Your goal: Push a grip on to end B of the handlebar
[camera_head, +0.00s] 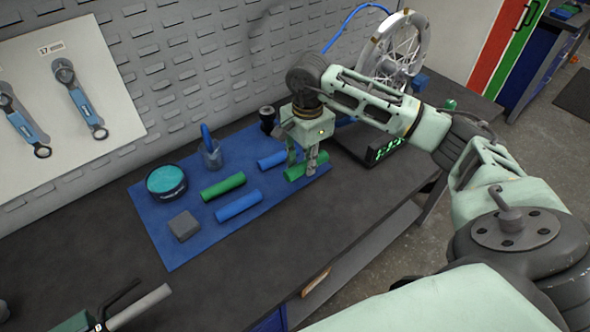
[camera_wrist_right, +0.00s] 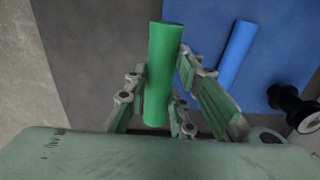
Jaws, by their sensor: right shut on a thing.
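My right gripper (camera_head: 301,168) is shut on a green grip (camera_head: 322,157) at the right end of the blue mat (camera_head: 165,240). In the right wrist view the green grip (camera_wrist_right: 163,70) lies between the fingers of the gripper (camera_wrist_right: 158,85). I cannot tell whether the grip still touches the mat. Another green grip (camera_head: 223,186) and two blue grips, one in front (camera_head: 238,205) and one behind (camera_head: 272,160), lie on the mat. A light grey tube (camera_head: 142,306), seemingly the handlebar, shows at the lower left; most of it is out of view. My left gripper is not in view.
On the mat are a round teal-topped tin (camera_head: 166,182), a grey block (camera_head: 184,226) and a holder with a blue tool (camera_head: 212,152). The bench front (camera_head: 225,285) is clear.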

